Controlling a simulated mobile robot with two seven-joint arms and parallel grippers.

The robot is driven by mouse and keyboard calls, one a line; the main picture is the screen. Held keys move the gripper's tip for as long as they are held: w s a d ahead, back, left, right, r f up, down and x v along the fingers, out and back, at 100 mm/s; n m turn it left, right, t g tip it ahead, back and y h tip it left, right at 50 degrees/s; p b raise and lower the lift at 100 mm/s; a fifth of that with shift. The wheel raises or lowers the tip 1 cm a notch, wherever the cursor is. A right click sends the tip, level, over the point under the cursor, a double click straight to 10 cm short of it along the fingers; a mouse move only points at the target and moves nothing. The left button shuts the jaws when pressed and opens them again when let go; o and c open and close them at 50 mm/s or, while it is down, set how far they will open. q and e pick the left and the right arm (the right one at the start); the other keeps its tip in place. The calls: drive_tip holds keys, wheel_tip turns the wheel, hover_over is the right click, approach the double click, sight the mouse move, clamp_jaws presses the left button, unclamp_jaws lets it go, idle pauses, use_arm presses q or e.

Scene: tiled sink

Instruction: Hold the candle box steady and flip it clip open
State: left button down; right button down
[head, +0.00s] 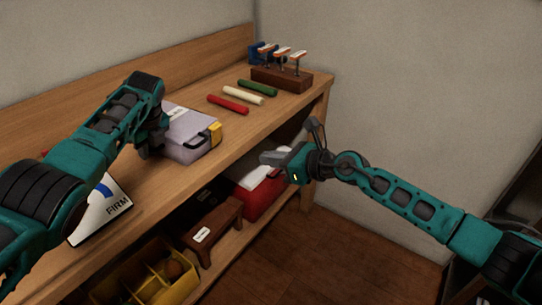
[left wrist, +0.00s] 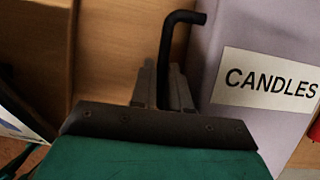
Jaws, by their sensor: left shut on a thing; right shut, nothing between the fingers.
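The candle box (head: 185,150) is pale lavender-grey and sits on the wooden bench. It has a black handle at the front and a yellow clip (head: 215,132) at its right end. Its CANDLES label shows in the left wrist view (left wrist: 268,80). My left gripper (head: 148,150) is at the box's left side. In the left wrist view its fingers (left wrist: 162,80) are closed around a black bent bar (left wrist: 172,45) beside the box. My right gripper (head: 268,157) is shut and empty, off the bench's front edge, to the right of the box and apart from it.
Red (head: 228,104), cream (head: 243,95) and green (head: 258,88) sticks lie behind the box. A wooden rack (head: 282,79) stands at the far end. A FIRM sign (head: 110,208) is near left. The lower shelf holds a yellow bin (head: 183,290), a wooden stool (head: 212,222) and a red container (head: 262,200).

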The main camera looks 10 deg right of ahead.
use_arm(q)
drive_tip(key=c, duration=1)
unclamp_jaws()
drive_tip(key=shift+c, duration=0.2)
drive_tip(key=shift+r, duration=0.1)
